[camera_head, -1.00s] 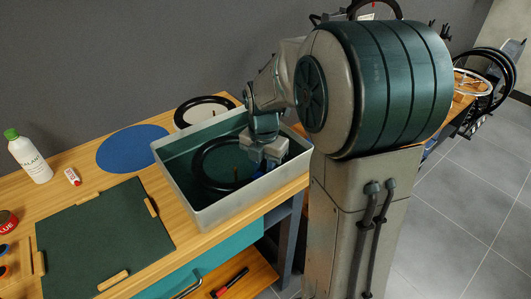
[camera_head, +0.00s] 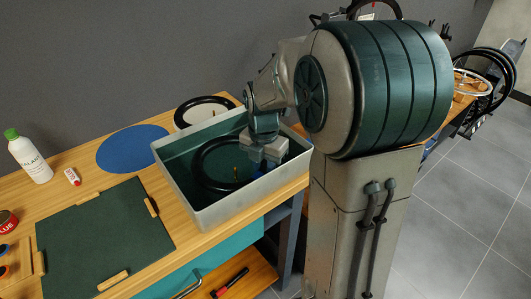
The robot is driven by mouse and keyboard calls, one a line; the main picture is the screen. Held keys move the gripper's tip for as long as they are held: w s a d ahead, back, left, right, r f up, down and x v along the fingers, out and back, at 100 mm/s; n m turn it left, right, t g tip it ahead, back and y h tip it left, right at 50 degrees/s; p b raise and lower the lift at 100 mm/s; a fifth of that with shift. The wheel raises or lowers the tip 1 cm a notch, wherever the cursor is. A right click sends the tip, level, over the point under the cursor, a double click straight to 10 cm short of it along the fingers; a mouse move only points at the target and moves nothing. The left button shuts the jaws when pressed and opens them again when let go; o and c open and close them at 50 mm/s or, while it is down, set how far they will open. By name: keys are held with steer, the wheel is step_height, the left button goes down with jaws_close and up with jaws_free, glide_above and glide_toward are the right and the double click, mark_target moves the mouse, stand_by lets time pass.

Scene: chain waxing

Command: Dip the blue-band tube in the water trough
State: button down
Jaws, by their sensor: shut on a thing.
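A black tube ring (camera_head: 206,160) is inside the grey water trough (camera_head: 207,217), whose inside looks dark green. A small brass valve shows inside the ring. My gripper (camera_head: 264,161) reaches down into the trough from above and is shut on the right side of the tube. Its fingertips and the part of the tube between them are partly hidden. I cannot tell how deep the tube sits or see a water surface.
A black ring on a white plate (camera_head: 182,119) lies behind the trough. A blue disc (camera_head: 132,147), a dark green mat (camera_head: 100,240) with wooden blocks, a white bottle (camera_head: 30,158) and a small red-and-white tube (camera_head: 72,177) are to the left. The trough walls surround my gripper.

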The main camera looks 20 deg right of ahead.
step_height(320, 180, up, 13)
steer(key=p, duration=1)
steer(key=shift+p, duration=0.3)
